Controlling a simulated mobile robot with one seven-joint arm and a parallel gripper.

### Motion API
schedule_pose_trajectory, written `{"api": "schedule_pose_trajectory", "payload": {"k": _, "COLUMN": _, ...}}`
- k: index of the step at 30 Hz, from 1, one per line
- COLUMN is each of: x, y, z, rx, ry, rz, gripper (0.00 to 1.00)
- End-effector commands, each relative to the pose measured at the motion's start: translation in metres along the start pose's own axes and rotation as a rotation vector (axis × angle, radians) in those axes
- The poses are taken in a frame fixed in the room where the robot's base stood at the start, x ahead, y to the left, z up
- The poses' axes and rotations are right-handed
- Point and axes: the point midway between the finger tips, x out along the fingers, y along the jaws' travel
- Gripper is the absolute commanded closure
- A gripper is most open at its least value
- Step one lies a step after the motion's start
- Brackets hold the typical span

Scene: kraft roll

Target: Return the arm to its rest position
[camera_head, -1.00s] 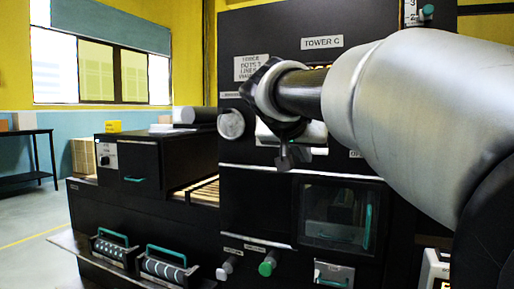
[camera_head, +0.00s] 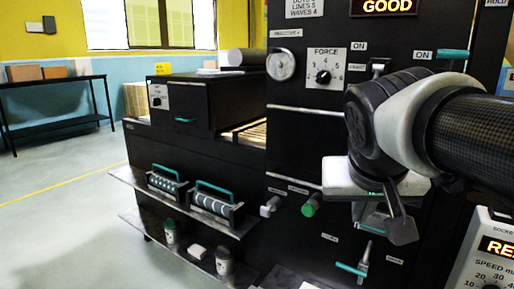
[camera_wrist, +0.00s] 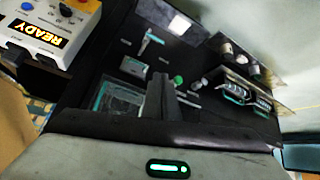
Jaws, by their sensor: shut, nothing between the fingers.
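My arm comes in from the right edge of the head view, with its white and dark wrist in front of the black machine (camera_head: 300,150). My gripper (camera_wrist: 170,98) points at the machine's front in the wrist view, its dark fingers together with nothing held. Its pale hand also shows in the head view, where the fingers are hard to make out. I cannot tell whether any part touches the machine.
The machine carries a green knob (camera_head: 310,205), a force dial (camera_head: 323,76) and a teal-handled lever (camera_head: 357,268). A shelf (camera_head: 185,200) with teal-handled rollers juts out at left. A READY control box (camera_head: 490,250) stands at right. The floor (camera_head: 60,220) at left is clear.

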Motion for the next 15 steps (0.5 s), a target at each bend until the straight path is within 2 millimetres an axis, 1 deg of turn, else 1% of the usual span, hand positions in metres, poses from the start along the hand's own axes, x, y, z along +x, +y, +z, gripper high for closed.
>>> {"api": "schedule_pose_trajectory", "payload": {"k": 1, "x": 0.003, "y": -0.003, "z": 0.028, "rx": -0.025, "ry": -0.030, "rz": -0.034, "gripper": 1.00}}
{"api": "schedule_pose_trajectory", "payload": {"k": 3, "x": 0.007, "y": -0.008, "z": 0.061, "rx": -0.060, "ry": -0.069, "rz": -0.082, "gripper": 1.00}}
{"api": "schedule_pose_trajectory", "payload": {"k": 5, "x": 0.011, "y": -0.014, "z": 0.088, "rx": -0.088, "ry": -0.096, "rz": -0.124, "gripper": 1.00}}
{"api": "schedule_pose_trajectory", "payload": {"k": 6, "x": 0.013, "y": -0.018, "z": 0.105, "rx": -0.105, "ry": -0.112, "rz": -0.152, "gripper": 1.00}}
{"api": "schedule_pose_trajectory", "payload": {"k": 8, "x": 0.016, "y": -0.024, "z": 0.130, "rx": -0.129, "ry": -0.134, "rz": -0.195, "gripper": 1.00}}
{"api": "schedule_pose_trajectory", "payload": {"k": 9, "x": 0.018, "y": -0.028, "z": 0.146, "rx": -0.145, "ry": -0.147, "rz": -0.225, "gripper": 1.00}}
{"api": "schedule_pose_trajectory", "payload": {"k": 10, "x": 0.000, "y": -0.026, "z": 0.129, "rx": -0.146, "ry": -0.143, "rz": -0.222, "gripper": 1.00}}
{"api": "schedule_pose_trajectory", "payload": {"k": 12, "x": -0.016, "y": -0.023, "z": 0.115, "rx": -0.145, "ry": -0.144, "rz": -0.218, "gripper": 1.00}}
{"api": "schedule_pose_trajectory", "payload": {"k": 15, "x": -0.036, "y": -0.020, "z": 0.099, "rx": -0.145, "ry": -0.144, "rz": -0.217, "gripper": 1.00}}
